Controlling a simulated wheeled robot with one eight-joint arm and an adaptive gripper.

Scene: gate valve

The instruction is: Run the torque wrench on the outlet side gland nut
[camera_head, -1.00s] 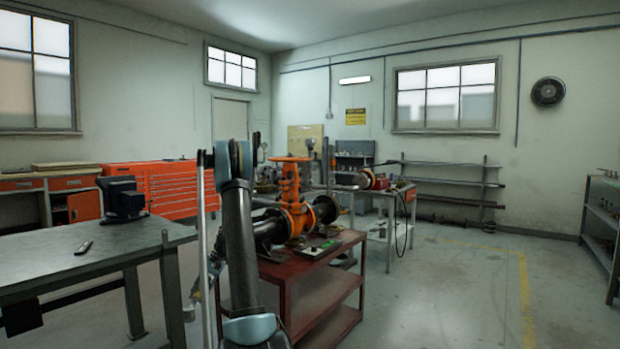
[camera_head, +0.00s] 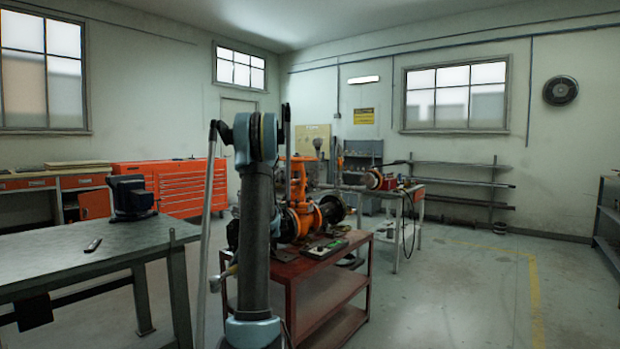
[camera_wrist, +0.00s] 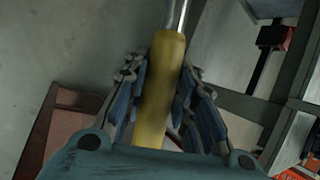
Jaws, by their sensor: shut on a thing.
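My gripper (camera_wrist: 160,88) is shut on the yellow handle of a tool (camera_wrist: 163,60), taken to be the torque wrench. Its bright metal shaft runs out of the top of the wrist view, so its head is out of that view. In the head view a bit of yellow (camera_head: 229,270) shows low beside my arm, left of the red cart. The orange gate valve (camera_head: 301,212) lies on the cart with dark flanged pipe ends. My arm covers its left part. The gland nuts are too small to make out.
A grey workbench (camera_head: 70,258) with a vise (camera_head: 130,197) stands at the left. Another table (camera_head: 413,190) is behind the cart. Open floor lies to the right.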

